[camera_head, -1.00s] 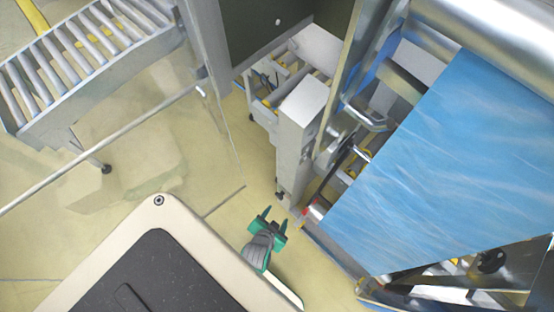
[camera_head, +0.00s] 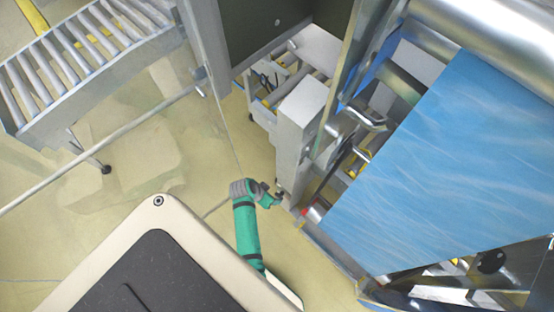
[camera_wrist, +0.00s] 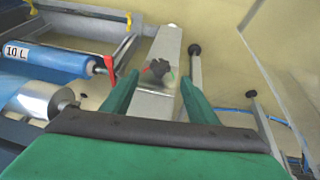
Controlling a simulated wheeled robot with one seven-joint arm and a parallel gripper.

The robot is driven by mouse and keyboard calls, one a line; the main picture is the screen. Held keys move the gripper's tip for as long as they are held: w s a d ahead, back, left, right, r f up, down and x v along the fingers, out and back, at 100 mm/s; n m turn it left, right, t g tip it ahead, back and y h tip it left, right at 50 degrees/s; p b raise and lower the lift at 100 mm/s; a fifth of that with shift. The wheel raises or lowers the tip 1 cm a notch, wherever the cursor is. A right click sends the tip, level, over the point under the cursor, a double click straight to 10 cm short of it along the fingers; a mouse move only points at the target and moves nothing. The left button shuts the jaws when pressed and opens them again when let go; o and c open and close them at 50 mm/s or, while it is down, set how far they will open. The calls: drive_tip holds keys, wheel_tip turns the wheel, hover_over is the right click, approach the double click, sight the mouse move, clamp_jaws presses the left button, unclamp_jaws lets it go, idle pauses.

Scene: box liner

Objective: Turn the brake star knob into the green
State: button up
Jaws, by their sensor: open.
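The dark star knob (camera_wrist: 158,68) sits on the face of a light grey post (camera_wrist: 165,45) in the wrist view. A red mark shows at its left and a green mark at its right. My gripper (camera_wrist: 157,85) is open, with one green finger on each side of the knob in the picture. The fingertips look short of the knob, and I see no contact. In the head view my gripper (camera_head: 276,194) is low beside the foot of the machine's grey post (camera_head: 299,125). The knob cannot be made out there.
The machine with its blue film sheet (camera_head: 430,160) fills the right. In the wrist view, a blue roll (camera_wrist: 45,60) and a red tab (camera_wrist: 109,62) lie left of the post. A roller conveyor (camera_head: 80,55) stands at upper left. Floor is open between it and my arm.

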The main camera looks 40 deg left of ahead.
sight(277, 196)
drive_tip(key=x, duration=0.8)
drive_tip(key=c, duration=1.1)
